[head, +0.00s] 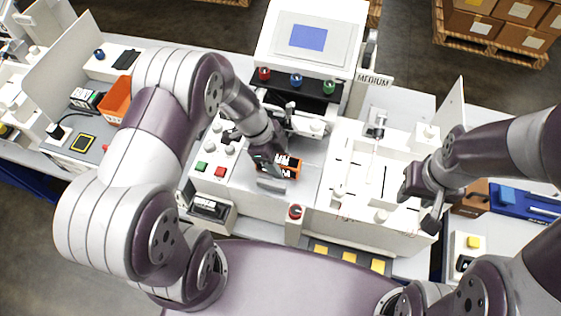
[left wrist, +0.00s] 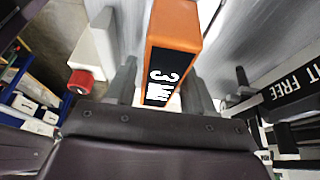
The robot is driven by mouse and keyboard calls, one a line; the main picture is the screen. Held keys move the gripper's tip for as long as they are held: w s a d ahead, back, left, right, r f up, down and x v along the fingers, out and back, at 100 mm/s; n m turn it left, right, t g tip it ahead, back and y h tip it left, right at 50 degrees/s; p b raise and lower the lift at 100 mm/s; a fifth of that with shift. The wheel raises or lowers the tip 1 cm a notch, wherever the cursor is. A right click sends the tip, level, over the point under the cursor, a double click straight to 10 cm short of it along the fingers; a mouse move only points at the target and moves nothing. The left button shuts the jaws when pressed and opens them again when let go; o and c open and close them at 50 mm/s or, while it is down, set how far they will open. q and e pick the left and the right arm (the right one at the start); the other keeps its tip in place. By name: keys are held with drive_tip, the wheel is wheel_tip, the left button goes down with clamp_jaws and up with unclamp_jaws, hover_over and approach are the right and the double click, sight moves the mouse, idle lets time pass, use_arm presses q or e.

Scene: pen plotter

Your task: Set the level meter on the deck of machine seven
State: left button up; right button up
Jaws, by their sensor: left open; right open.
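An orange block-shaped device with a black label (head: 293,163), which looks like the level meter, stands on the grey metal deck (head: 309,178) of the middle machine. In the left wrist view the orange device (left wrist: 175,28) lies between the two fingers, and white marks including a "3" show on its label. My left gripper (head: 270,165) is open around it, low at the deck. Whether the fingers touch it I cannot tell. My right gripper (head: 428,205) is open and empty over the right side of the white tray. I cannot read a machine number seven.
A red-topped post (head: 295,212) stands at the deck's front, also left of the fingers in the wrist view (left wrist: 80,82). A white divided tray (head: 350,230) is right of the deck. A screen unit (head: 308,38) stands behind. An orange bin (head: 114,102) is at left.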

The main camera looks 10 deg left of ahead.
use_arm(q)
drive_tip(key=b+v, duration=0.2)
drive_tip(key=v, duration=0.7)
drive_tip(key=shift+s+a+r, duration=0.15)
drive_tip(key=shift+r, duration=0.2)
drive_tip(key=shift+a+r, duration=0.2)
drive_tip(key=shift+r, duration=0.15)
drive_tip(key=shift+s+a+r+n+y, duration=0.1)
drive_tip(key=shift+s+n+y, duration=0.1)
drive_tip(key=shift+n, duration=0.3)
drive_tip(key=shift+s+a+n+y, duration=0.1)
drive_tip(key=shift+s+n+y, duration=0.1)
drive_tip(key=shift+n, duration=0.3)
drive_tip(key=s+a+n+t+y, duration=0.1)
drive_tip(key=s+n, duration=0.6)
drive_tip(key=n, duration=0.9)
drive_tip(key=a+y, duration=0.1)
drive_tip(key=y, duration=0.1)
drive_tip(key=shift+s+t+y, duration=0.3)
drive_tip(key=shift+s+y, duration=0.1)
drive_tip(key=shift+a, duration=0.15)
